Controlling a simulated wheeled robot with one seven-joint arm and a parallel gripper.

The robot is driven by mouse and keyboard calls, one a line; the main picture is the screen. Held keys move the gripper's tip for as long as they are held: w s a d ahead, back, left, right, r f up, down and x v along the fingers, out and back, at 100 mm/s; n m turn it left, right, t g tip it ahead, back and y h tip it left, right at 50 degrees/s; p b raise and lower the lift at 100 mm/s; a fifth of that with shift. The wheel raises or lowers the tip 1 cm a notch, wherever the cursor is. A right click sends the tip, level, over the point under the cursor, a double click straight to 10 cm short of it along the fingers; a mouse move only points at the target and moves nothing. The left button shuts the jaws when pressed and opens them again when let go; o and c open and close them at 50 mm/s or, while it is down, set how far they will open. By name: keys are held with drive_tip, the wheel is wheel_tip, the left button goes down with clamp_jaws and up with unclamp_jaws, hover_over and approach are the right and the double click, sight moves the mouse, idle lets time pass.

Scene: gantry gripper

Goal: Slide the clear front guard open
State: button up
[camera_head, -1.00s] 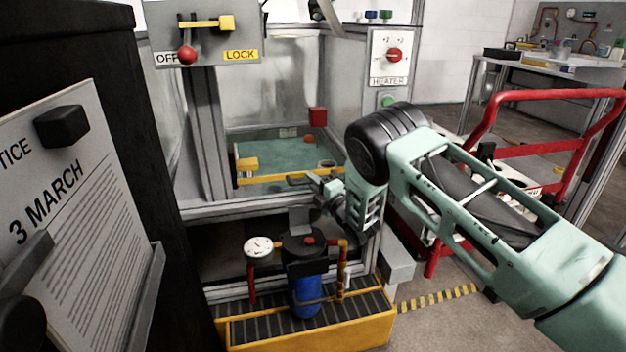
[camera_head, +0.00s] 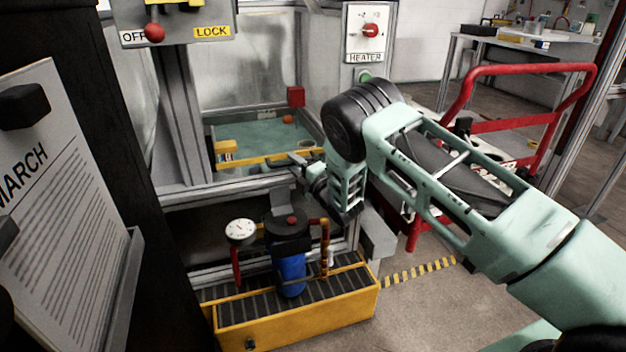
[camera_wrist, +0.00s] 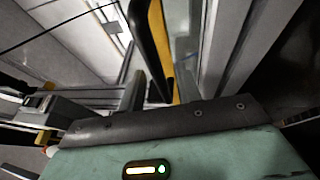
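The clear front guard (camera_head: 258,126) is hard to make out against the bath behind it. A yellow bar (camera_head: 262,162) runs across the low front of the opening. My gripper (camera_head: 296,162) is at the right part of this bar, above the machine's front frame. In the wrist view, a black bar and a yellow strip (camera_wrist: 159,45) run between the grey fingers of my gripper (camera_wrist: 160,92). The fingers stand apart. Whether either finger touches the bar cannot be told.
A red knob lever (camera_head: 154,32) sits by the OFF and LOCK labels at upper left. A heater switch (camera_head: 370,31) is at right. A blue filter (camera_head: 291,273) stands in a yellow tray (camera_head: 300,325) below. A red cart (camera_head: 515,72) stands behind my arm.

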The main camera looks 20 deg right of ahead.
drive_tip(key=p+v, duration=0.1)
drive_tip(key=v, duration=1.5)
drive_tip(key=shift+s+p, duration=0.25)
drive_tip(key=shift+p, duration=0.05)
drive_tip(key=w+a+r+m+g+h, duration=0.2)
drive_tip(key=a+r+m+g+h, duration=0.15)
drive_tip(key=a+m, duration=0.3)
drive_tip(key=s+a+r+m+g, duration=0.5)
drive_tip(key=s+a+m+g, duration=0.15)
drive_tip(key=s, duration=0.25)
drive_tip(key=s+r+m+g+h, duration=0.15)
drive_tip(key=s+r+g, duration=0.25)
drive_tip(key=s, duration=1.1)
drive_tip(key=s+r+m+g+h, duration=0.15)
drive_tip(key=s+r+g, duration=0.25)
drive_tip(key=s, duration=1.1)
wheel_tip(320, 180, up, 22)
drive_tip(key=s+p, duration=0.1)
drive_tip(key=p, duration=2.1)
drive_tip(key=shift+d+h, duration=0.35)
